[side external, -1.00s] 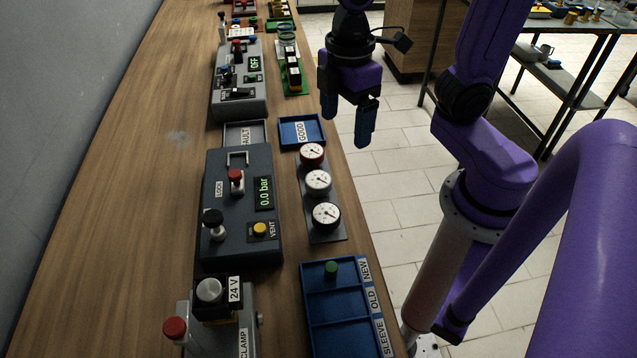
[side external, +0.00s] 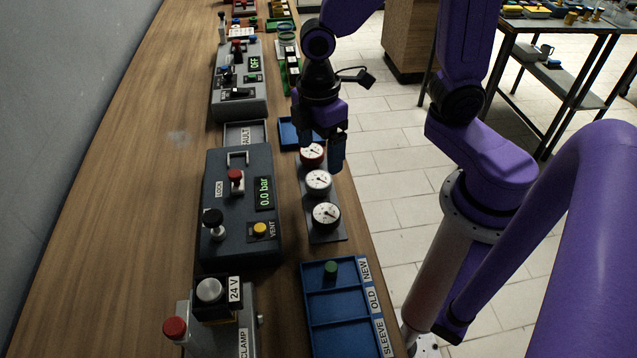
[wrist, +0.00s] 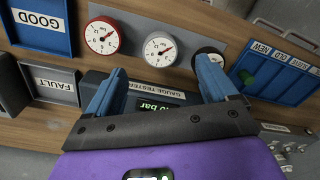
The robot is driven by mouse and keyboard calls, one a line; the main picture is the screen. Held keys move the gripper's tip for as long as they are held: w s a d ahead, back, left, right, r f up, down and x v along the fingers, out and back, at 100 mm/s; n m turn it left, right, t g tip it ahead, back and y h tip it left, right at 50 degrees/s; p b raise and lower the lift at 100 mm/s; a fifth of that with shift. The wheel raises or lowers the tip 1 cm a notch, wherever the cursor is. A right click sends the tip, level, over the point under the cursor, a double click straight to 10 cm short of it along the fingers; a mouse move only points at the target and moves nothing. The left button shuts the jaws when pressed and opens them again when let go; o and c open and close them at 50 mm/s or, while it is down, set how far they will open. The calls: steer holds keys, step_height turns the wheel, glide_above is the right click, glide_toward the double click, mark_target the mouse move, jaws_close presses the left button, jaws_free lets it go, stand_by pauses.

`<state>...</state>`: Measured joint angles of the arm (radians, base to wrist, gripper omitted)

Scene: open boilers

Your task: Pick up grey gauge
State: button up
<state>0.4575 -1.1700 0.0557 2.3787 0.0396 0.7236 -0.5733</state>
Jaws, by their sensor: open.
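The grey gauge (side external: 319,182) has a white dial and a pale grey rim and is the middle one of three on a dark plate. It also shows in the wrist view (wrist: 160,49), just beyond the fingertips. A red-rimmed gauge (side external: 312,157) and a black-rimmed gauge (side external: 326,215) stand on either side of it. My gripper (side external: 321,150) is open and empty, above the plate near the red gauge. In the wrist view its blue fingers (wrist: 160,78) are spread apart, and the grey gauge lies between their directions. The black gauge is partly hidden by one finger there.
A grey gauge tester box (side external: 240,190) reading 0.0 bar stands left of the plate. A blue GOOD tray (side external: 288,133) and a grey FAULT tray (side external: 236,134) lie behind. A blue compartment tray (side external: 332,310) with a green piece lies in front. Floor is to the right.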

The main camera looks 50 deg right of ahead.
mark_target(318, 179)
steer(key=shift+a+f, duration=0.2)
steer(key=shift+f, duration=4)
steer(key=shift+c, duration=0.3)
steer(key=c, duration=1.2)
steer(key=shift+o, duration=0.2)
steer(key=shift+r, duration=0.15)
